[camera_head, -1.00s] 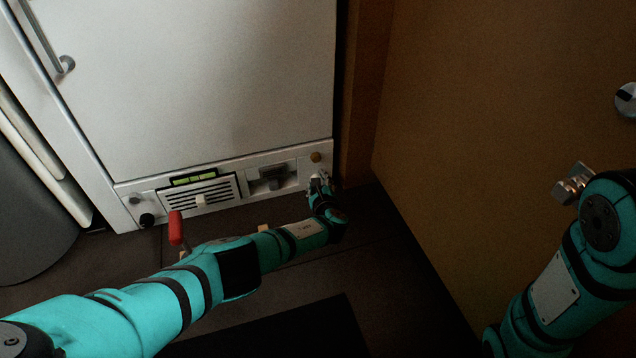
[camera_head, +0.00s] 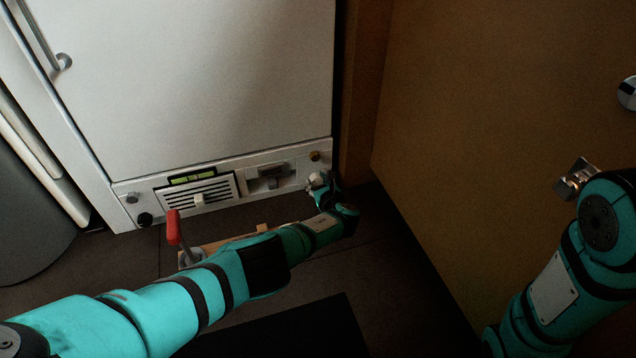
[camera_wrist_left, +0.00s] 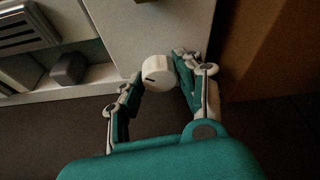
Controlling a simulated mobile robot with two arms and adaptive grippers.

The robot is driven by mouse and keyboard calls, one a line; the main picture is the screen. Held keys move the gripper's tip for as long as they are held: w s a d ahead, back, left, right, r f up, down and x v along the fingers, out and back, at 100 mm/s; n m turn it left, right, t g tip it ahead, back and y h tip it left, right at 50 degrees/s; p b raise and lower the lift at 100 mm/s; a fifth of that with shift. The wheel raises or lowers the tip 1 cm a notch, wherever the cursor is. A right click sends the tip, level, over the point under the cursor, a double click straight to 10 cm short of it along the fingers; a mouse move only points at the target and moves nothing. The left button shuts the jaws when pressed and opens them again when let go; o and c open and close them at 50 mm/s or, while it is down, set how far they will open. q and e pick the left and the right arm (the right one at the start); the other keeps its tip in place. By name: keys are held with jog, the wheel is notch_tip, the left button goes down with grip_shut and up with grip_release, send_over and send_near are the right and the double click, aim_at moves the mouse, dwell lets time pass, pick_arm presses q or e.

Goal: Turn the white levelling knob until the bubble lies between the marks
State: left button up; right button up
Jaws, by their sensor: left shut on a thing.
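The white levelling knob (camera_wrist_left: 157,68), with a dark line on its face, sits between the fingers of my left gripper (camera_wrist_left: 159,75) in the left wrist view. My left gripper (camera_head: 318,187) is shut on it at the lower right of the white cabinet's bottom panel in the head view. The green level vial (camera_head: 193,178) is on the panel to the left, above a slatted vent. Its bubble and marks are too small to read. My right gripper (camera_head: 575,180) is apart from the panel at the right; its fingers are not clear.
A red-handled lever (camera_head: 174,228) on a wooden base (camera_head: 222,242) stands on the floor by my left forearm. A brown wall or door (camera_head: 480,130) borders the right.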

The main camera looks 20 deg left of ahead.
pick_arm(q)
jog(key=o, duration=1.1)
jog(key=shift+o, duration=0.2)
jog(key=shift+s+d, duration=0.45)
jog(key=shift+s, duration=0.05)
jog(key=shift+s+d+r, duration=0.25)
jog(key=shift+s+r, duration=0.15)
jog(key=shift+s, duration=0.25)
jog(key=v, duration=0.9)
jog(key=shift+s+r, duration=0.1)
